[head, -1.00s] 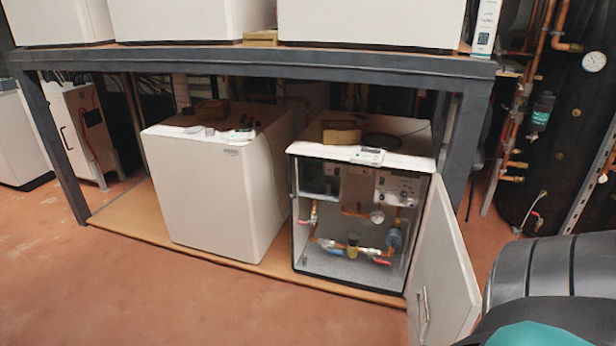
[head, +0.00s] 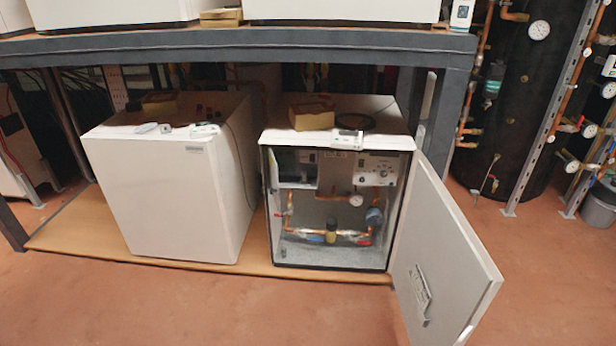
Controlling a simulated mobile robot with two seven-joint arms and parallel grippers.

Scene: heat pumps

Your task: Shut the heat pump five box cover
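The open heat pump box (head: 335,262) stands on the lower wooden shelf, right of a closed white box. Its white cover (head: 441,255) is hinged at the right side and swung wide open toward me. A handle (head: 421,295) shows on the cover near its lower left part. Inside the box are copper pipes, a round gauge (head: 356,200), valves with red handles and a control panel (head: 378,169). I cannot read a number on the box. Neither of my grippers is in the head view.
A closed white heat pump box (head: 165,200) stands on the left of the same shelf (head: 90,246). A dark metal frame (head: 300,42) runs above, carrying more white boxes. A black tank (head: 505,110) with pipes stands at the right. The reddish floor (head: 200,310) in front is clear.

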